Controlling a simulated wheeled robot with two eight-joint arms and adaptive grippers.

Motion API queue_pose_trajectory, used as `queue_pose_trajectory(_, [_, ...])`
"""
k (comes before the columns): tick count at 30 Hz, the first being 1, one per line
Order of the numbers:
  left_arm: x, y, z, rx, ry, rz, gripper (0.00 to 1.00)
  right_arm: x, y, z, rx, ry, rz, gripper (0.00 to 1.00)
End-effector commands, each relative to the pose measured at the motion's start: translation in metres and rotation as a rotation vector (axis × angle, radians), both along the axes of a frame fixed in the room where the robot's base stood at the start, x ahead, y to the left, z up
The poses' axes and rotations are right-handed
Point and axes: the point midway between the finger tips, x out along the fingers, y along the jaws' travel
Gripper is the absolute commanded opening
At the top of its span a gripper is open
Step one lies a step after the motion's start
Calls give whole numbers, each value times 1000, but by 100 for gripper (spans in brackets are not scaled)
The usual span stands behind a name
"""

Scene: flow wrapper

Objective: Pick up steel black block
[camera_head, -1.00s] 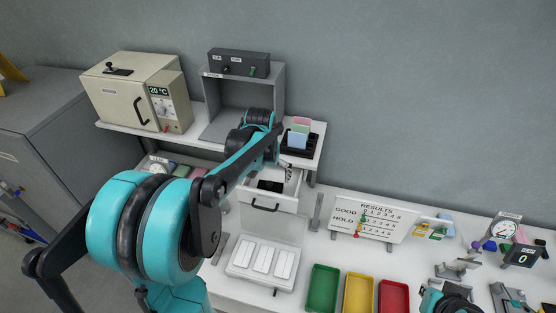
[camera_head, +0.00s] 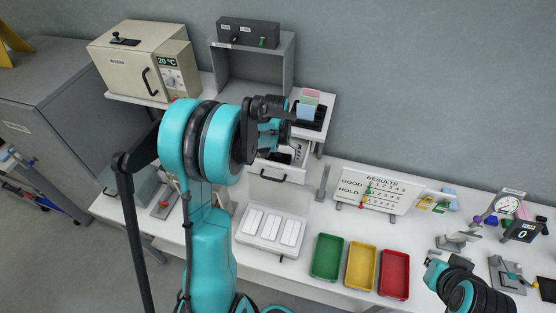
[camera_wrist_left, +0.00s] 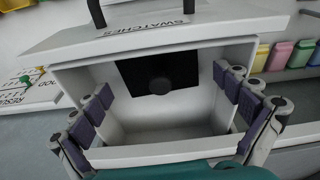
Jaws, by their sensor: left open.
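A flat black square block (camera_wrist_left: 185,72) with a dark round knob on it lies in a pale open drawer (camera_wrist_left: 160,151) labelled SWATCHES. My left gripper (camera_wrist_left: 162,84) is open, with purple-padded fingers on both sides of the block, apart from it, at the drawer's side walls. Nothing is held. In the head view the drawer (camera_head: 284,172) is pulled out under the shelf, and my left arm's teal and black joints hide much of it and of the gripper. My right arm shows at the lower right, but its fingers do not.
A holder with pink and blue swatches (camera_head: 307,104) stands above the drawer. A white tray (camera_head: 244,242) with white bars and green (camera_head: 327,258), yellow (camera_head: 361,267) and red trays (camera_head: 395,275) lie in front. A results board (camera_head: 377,190) stands right of the drawer.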

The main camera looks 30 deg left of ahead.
Motion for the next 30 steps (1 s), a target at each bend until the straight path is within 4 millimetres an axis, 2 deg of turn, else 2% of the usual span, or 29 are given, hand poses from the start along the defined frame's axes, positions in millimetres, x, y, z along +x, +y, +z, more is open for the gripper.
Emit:
queue_pose_trajectory(1, [0,0,0,0,0,0,100,0,0,0,0,0,0,0])
queue_pose_trajectory(9, [0,0,0,0,0,0,29,0,0,0,0,0,0,0])
queue_pose_trajectory(10, [0,0,0,0,0,0,21,0,0,0,0,0,0,0])
queue_pose_trajectory(11, [0,0,1,0,0,0,17,0,0,0,0,0,0,0])
queue_pose_trajectory(22, [0,0,6,0,0,0,17,0,0,0,0,0,0,0])
queue_pose_trajectory(30, [0,0,36,0,0,0,17,0,0,-2,0,0,0,0])
